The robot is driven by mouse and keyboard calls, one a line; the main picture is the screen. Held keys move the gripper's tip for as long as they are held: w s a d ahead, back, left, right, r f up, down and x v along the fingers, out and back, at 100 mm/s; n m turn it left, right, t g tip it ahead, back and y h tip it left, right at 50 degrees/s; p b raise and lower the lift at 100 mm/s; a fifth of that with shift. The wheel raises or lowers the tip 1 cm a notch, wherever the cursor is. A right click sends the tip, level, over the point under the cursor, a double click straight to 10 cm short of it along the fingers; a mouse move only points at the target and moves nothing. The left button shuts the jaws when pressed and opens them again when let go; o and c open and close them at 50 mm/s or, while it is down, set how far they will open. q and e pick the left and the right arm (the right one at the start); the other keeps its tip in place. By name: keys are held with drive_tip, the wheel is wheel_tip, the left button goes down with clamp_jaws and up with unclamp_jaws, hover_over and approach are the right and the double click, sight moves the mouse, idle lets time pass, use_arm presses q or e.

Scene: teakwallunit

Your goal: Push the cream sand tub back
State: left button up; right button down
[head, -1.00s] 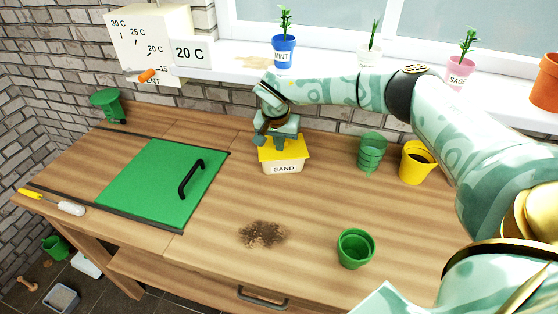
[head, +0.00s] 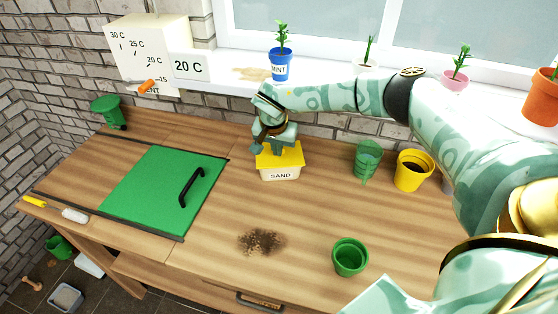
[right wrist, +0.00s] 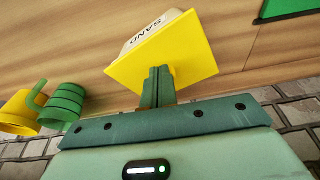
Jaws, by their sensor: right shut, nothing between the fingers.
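The cream sand tub (head: 280,174), labelled SAND with a yellow lid (head: 287,156), stands upright on the wooden bench near the back wall. It also shows in the right wrist view as a cream body (right wrist: 143,36) under the yellow lid (right wrist: 192,50). My right gripper (head: 276,148) is shut and empty, with its fingers at the lid. In the right wrist view its closed fingertips (right wrist: 160,72) overlap the lid; I cannot tell whether they press on it. The gripper hides part of the lid. My left gripper is out of view.
A green pot (head: 350,257) and a dark soil patch (head: 261,241) are in front. A green panel (head: 150,190) with a black handle lies left. The bench around the tub is clear.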

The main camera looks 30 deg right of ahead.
drive_tip(key=shift+s+a+r+p, duration=0.25)
drive_tip(key=shift+s+a+p, duration=0.1)
drive_tip(key=shift+s+a+r+p, duration=0.25)
drive_tip(key=shift+s+a+p, duration=0.75)
drive_tip(key=shift+a+p, duration=0.15)
drive_tip(key=shift+s+a+f, duration=0.2)
drive_tip(key=shift+s+a, duration=0.15)
drive_tip(key=shift+s, duration=0.05)
